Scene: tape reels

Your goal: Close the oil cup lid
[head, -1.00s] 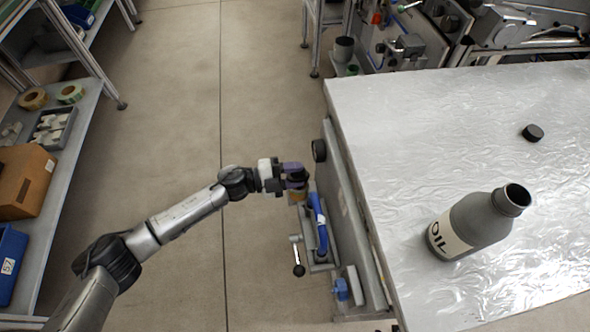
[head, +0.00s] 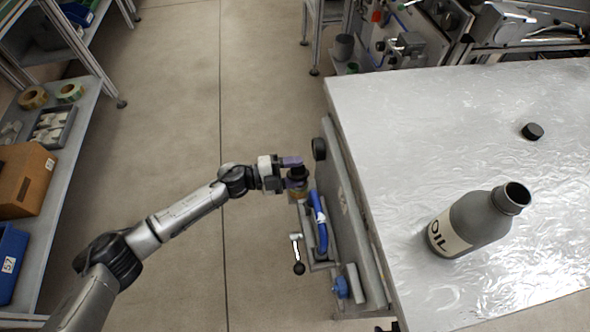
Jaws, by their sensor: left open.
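The oil cup (head: 297,194) is a small amber cup on the side of the machine, left of the table. A dark round part, seemingly its lid (head: 299,173), shows at its top; I cannot tell how far the lid is shut. My left gripper (head: 293,171), with purple fingers, is right at the cup, its fingers on either side of the dark part. The gripper is open; whether it touches the lid is too small to tell. It partly hides the cup. My right gripper is not clearly seen.
A grey OIL bottle (head: 480,222), without a cap, and a black cap (head: 533,131) stand on the foil-covered table (head: 430,130). A blue handle (head: 319,220) and a black-knobbed lever (head: 298,268) sit below the cup. A shelf (head: 65,180) stands at left; the floor between is clear.

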